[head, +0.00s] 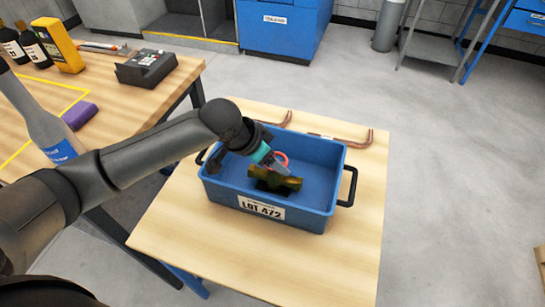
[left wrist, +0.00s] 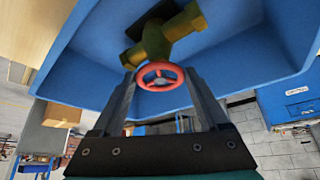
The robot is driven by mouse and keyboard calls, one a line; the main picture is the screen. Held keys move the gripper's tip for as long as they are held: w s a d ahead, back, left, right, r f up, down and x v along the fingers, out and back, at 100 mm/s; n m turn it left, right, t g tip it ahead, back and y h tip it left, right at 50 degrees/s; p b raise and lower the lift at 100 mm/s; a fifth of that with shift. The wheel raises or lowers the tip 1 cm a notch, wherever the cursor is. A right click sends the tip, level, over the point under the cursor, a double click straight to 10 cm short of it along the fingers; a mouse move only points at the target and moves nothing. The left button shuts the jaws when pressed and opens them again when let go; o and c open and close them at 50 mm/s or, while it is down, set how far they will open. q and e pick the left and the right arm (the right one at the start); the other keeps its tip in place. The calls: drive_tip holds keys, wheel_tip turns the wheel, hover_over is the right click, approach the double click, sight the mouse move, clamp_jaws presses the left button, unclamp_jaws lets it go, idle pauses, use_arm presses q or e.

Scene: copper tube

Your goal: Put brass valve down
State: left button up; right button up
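The brass valve (head: 275,180) has a red handwheel and lies low inside the blue tote (head: 322,168), over a dark patch on its floor. I cannot tell whether it rests there or hangs just above. In the left wrist view the valve body (left wrist: 168,34) is dark and yellowish, with the red wheel (left wrist: 159,76) facing the camera. My left gripper (head: 268,160) reaches down into the tote. Its two fingers (left wrist: 160,82) stand apart, one on each side of the wheel; whether they press on it is unclear. My right gripper is not in view.
The tote, labelled LOT 472, has black side handles and stands on a small wooden table (head: 180,235). Copper tubes (head: 350,138) lie behind it. A workbench at the left holds bottles, a yellow device (head: 58,45), a dark device (head: 146,67) and a purple item (head: 79,116).

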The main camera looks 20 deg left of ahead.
use_arm(q)
drive_tip(key=o, duration=0.3)
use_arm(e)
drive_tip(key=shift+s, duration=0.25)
use_arm(q)
drive_tip(key=shift+r, duration=0.25)
drive_tip(key=p+v, duration=0.3)
drive_tip(key=v, duration=0.8)
drive_tip(key=shift+s+r+p, duration=0.2)
drive_tip(key=shift+r+p, duration=0.15)
drive_tip(key=shift+p, duration=0.05)
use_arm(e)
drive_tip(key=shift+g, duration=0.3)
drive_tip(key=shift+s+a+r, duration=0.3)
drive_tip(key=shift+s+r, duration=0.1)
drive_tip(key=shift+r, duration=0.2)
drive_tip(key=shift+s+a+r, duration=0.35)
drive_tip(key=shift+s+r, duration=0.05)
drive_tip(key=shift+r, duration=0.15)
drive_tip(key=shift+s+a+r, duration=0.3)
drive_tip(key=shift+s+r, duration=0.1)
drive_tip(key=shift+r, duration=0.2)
use_arm(q)
drive_tip(key=shift+a, duration=0.1)
